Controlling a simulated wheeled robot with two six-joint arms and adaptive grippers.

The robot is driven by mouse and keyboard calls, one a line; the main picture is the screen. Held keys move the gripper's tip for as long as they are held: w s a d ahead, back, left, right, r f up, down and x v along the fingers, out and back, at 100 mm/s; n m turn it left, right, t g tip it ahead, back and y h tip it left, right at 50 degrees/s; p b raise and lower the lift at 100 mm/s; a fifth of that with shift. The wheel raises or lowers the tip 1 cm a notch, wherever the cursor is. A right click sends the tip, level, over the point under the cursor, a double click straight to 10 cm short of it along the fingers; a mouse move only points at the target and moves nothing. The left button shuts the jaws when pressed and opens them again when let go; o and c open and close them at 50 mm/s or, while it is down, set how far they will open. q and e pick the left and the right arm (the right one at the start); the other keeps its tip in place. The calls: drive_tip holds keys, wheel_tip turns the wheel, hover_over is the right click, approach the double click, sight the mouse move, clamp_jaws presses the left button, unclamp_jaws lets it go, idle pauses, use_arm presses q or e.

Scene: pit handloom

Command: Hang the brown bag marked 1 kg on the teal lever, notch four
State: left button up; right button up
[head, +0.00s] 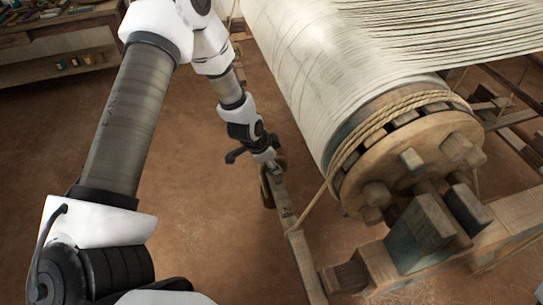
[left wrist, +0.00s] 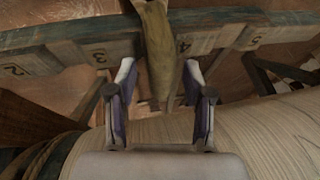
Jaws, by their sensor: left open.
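The lever (head: 288,212), weathered wood with worn teal paint, runs down from my left gripper (head: 266,157) in the head view. In the left wrist view the lever (left wrist: 212,42) crosses the top, with numerals 2 to 5. A brown cloth bag (left wrist: 157,50) lies across the lever between numerals 3 and 4, close beside the 4. I cannot tell whether it sits in a notch; its mark does not show. My left gripper (left wrist: 160,105) is open, its fingers apart either side of the bag's lower part in the picture. My right gripper is not in view.
The large cloth-wound roller (head: 330,85) with its pegged wooden end (head: 410,165) stands right of the lever. A rope (head: 318,200) runs from it down to the lever. A shelf unit (head: 60,55) is at the far left. The brown floor (head: 200,220) is clear.

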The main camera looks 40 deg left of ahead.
use_arm(q)
drive_tip(key=v, duration=1.1)
drive_tip(key=shift+r, duration=0.4)
drive_tip(key=shift+s+a, duration=0.1)
drive_tip(key=s+d+f+m+g+y+p, duration=0.1)
drive_tip(key=s+d+f+m+g+p, duration=0.2)
drive_tip(key=s+f, duration=0.45)
drive_tip(key=s+d+f+g+y+p, duration=0.1)
drive_tip(key=s+f+g+p, duration=0.25)
drive_tip(key=s, duration=0.75)
drive_tip(key=s+d+f+n+t+p, duration=0.1)
drive_tip(key=s+d+n, duration=0.4)
drive_tip(key=n, duration=0.7)
drive_tip(key=shift+d+f+t+h+p, duration=0.35)
drive_tip(key=shift+d+f+h+p, duration=0.05)
drive_tip(key=shift+f+p, duration=0.1)
